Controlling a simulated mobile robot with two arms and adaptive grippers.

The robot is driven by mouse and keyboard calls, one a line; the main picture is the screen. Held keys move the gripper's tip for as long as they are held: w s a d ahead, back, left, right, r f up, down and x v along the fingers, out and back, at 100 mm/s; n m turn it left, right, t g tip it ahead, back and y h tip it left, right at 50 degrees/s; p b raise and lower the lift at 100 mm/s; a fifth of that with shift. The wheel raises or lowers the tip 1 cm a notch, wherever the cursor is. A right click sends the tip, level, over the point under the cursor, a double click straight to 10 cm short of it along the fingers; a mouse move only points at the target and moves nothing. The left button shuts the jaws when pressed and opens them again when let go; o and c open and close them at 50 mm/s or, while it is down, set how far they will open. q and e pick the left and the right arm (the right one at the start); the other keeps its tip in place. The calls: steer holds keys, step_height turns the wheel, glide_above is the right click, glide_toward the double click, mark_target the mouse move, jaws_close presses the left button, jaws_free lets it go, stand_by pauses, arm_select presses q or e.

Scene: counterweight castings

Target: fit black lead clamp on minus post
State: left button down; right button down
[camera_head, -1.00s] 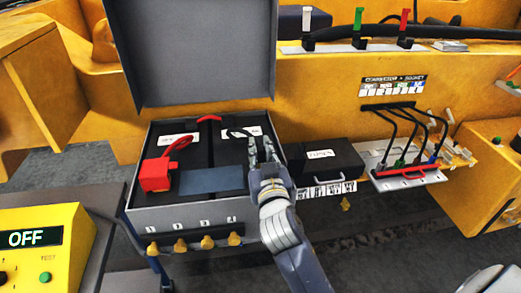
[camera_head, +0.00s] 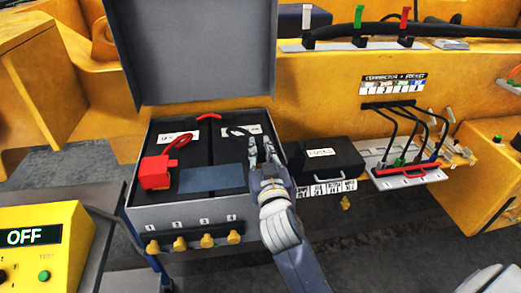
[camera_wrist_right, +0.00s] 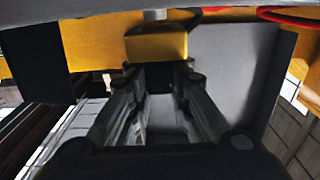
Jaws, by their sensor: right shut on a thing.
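An open grey box (camera_head: 160,216) holds dark batteries, with its lid (camera_head: 190,50) raised behind. A black lead (camera_head: 238,131) runs over the right battery (camera_head: 228,150) toward my right gripper (camera_head: 262,150). That gripper is over the box's right side, shut on the black lead clamp, which its fingers mostly hide. In the right wrist view a dark piece (camera_wrist_right: 158,80) shows between the fingers. The minus post cannot be made out. A red clamp (camera_head: 155,172) with a red lead sits at the left of the box. My left gripper is not in view.
A blue-grey plate (camera_head: 212,178) lies in the box's front middle. A black case (camera_head: 328,160) stands close to its right. Yellow knobs (camera_head: 207,241) line its front. A yellow unit (camera_head: 40,245) reading OFF stands front left.

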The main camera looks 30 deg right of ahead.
mark_target(261, 149)
steer(key=shift+f+b, duration=0.9)
steer(key=shift+f, duration=0.3)
steer(key=c, duration=1.4)
jaws_free()
steer(key=shift+r, duration=0.1)
step_height(261, 149, up, 10)
steer(key=shift+f, duration=0.1)
